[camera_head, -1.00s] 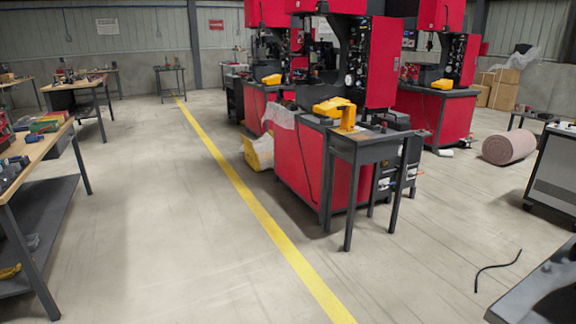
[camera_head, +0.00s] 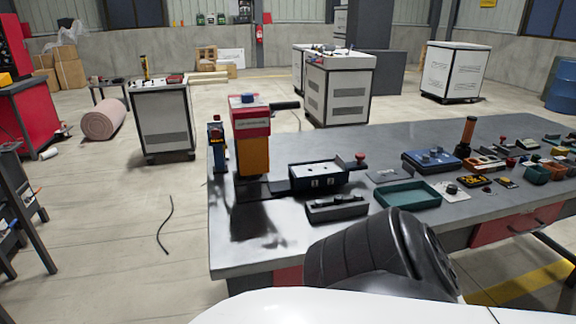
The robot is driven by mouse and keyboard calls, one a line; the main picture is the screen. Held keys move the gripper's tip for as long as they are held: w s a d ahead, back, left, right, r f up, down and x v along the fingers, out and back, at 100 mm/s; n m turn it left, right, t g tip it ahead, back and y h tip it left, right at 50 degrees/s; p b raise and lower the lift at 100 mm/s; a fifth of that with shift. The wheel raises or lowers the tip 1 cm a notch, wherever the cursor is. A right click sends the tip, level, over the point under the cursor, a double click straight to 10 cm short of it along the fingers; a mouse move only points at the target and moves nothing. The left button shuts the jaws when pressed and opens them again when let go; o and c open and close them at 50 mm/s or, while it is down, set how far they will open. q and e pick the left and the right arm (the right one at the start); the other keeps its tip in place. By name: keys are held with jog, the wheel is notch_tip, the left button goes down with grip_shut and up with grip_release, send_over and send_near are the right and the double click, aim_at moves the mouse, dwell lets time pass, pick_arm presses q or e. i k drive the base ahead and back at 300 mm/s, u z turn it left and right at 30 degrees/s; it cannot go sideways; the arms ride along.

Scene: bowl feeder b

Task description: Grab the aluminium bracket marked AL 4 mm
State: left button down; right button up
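I cannot make out an aluminium bracket or any AL 4 mm marking in this view; small parts and labels on the workbench are too small to read. The grey workbench (camera_head: 290,232) stands in front of me and runs off to the right. A white and black part of my own body shows at the bottom, in front of the bench and hiding some of its near edge. Neither of my grippers is in view.
A red and orange machine (camera_head: 252,140) stands at the bench's left end. A black fixture (camera_head: 318,176), a green tray (camera_head: 408,195) and a blue-topped box (camera_head: 432,158) lie on it. Left of the bench, the floor is open, with a black cable (camera_head: 166,225).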

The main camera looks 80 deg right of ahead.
aim_at(337, 166)
jog(key=z, duration=1.9)
